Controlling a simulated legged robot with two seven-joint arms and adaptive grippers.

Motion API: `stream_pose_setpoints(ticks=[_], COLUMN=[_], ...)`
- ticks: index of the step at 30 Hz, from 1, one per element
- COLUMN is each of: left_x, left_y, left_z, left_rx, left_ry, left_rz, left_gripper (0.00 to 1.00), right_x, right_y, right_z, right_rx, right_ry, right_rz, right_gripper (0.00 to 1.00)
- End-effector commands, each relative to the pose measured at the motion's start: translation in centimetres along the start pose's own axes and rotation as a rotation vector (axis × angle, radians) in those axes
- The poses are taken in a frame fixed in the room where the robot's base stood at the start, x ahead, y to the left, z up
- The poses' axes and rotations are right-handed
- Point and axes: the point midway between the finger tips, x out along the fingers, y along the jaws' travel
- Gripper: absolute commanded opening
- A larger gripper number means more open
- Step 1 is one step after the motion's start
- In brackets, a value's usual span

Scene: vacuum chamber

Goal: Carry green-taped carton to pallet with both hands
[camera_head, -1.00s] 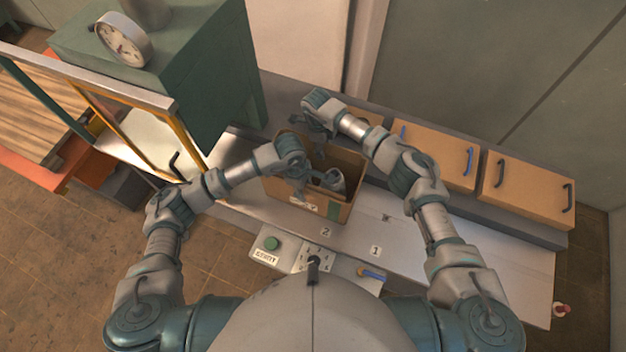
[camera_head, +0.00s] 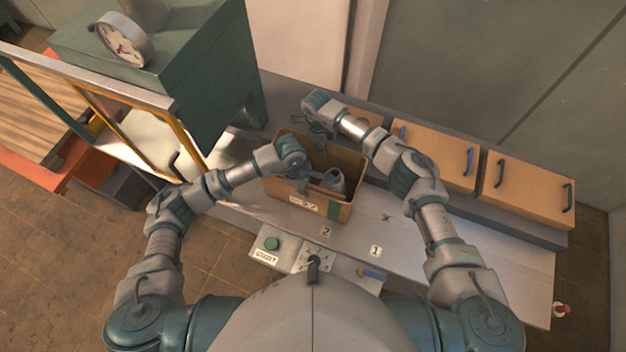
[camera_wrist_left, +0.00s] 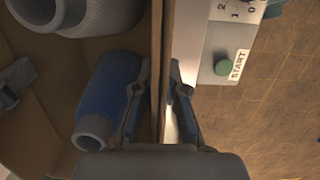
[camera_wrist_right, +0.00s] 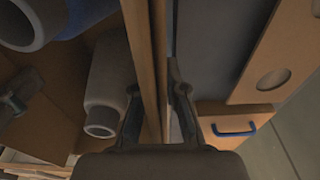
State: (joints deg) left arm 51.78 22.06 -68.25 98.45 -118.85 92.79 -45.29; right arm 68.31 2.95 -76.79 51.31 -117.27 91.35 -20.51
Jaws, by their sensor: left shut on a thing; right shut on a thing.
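The open carton (camera_head: 345,213) with a strip of green tape on its near face stands on the grey bench near the label 2. It holds grey bottles and a blue bottle (camera_wrist_left: 105,95); a pale bottle (camera_wrist_right: 108,85) shows in the right wrist view. My left gripper (camera_head: 298,182) is shut on the carton's near wall, one finger inside and one outside. My right gripper (camera_head: 322,146) is shut on the far wall in the same way. A slatted wooden surface (camera_head: 35,95), probably the pallet, lies at the far left on an orange-red base.
A yellow-framed opening with a metal top rail (camera_head: 95,75) and a green cabinet with a gauge (camera_head: 122,45) stand between carton and slats. A panel with a green START button (camera_head: 272,243) sits at the front.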

Motion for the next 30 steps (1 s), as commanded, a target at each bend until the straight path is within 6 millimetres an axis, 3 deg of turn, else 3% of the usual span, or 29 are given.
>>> stream_pose_setpoints(ticks=[8,19,30], left_x=[-1.5,-5.0,-5.3], left_y=[0.0,0.1,0.1], left_z=[0.3,0.8,0.8], left_rx=[0.003,0.004,0.004], left_ry=[0.0,0.002,0.002], left_rz=[0.005,0.008,0.008], left_gripper=[0.0,0.0,0.0], right_x=[-1.6,-5.1,-5.5], right_y=[0.0,-0.1,-0.1], right_z=[-0.2,-0.6,-0.6], right_rx=[-0.001,-0.001,-0.001], right_ry=[-0.002,-0.004,-0.004], right_rz=[-0.004,-0.008,-0.008], right_gripper=[0.0,0.0,0.0])
